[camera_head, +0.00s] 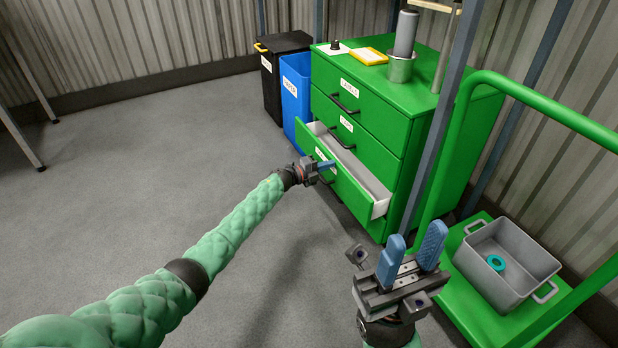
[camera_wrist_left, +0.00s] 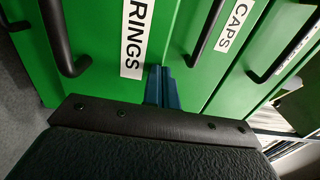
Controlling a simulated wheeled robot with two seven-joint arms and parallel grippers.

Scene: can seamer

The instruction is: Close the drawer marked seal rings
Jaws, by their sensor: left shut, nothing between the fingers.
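My right gripper (camera_head: 414,254) is open and empty in front of the cabinet's right side.
The two drawers above, one marked caps (camera_head: 346,124), are shut. A blue bin (camera_head: 296,90) and a black bin (camera_head: 272,70) stand left of the cabinet. A green cart (camera_head: 460,290) with a grey tub (camera_head: 498,280) stands at right. Open floor lies left.

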